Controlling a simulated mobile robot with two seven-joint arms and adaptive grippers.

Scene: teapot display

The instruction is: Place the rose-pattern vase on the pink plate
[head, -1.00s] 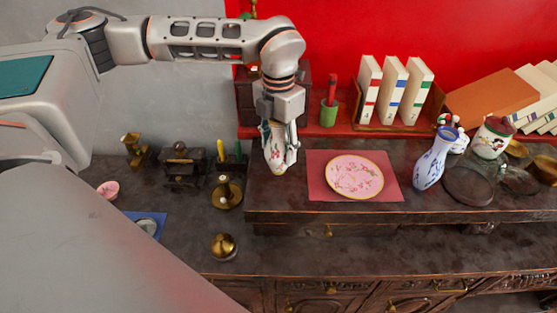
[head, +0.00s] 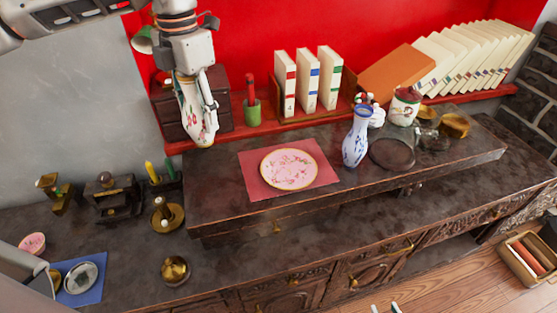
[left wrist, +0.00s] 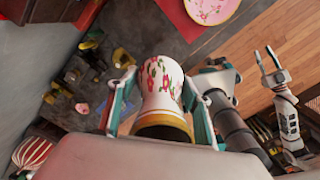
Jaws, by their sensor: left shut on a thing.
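The rose-pattern vase (head: 188,104), white with red flowers, hangs in my left gripper (head: 203,125) at the left of the head view, slightly tilted. It appears raised in front of the dark box. In the left wrist view the vase (left wrist: 160,82) sits between the two fingers, which press on its sides. The pink plate (head: 289,169), round with a gold rim, lies on a red mat (head: 252,180) to the right of the gripper, with nothing on it. My right gripper (left wrist: 264,58) is empty, its fingertips apart, away from the cabinet.
A blue-and-white vase (head: 355,140) stands right of the mat. A brass candle holder (head: 167,215) stands on the lower surface at left. The space above the plate is clear.

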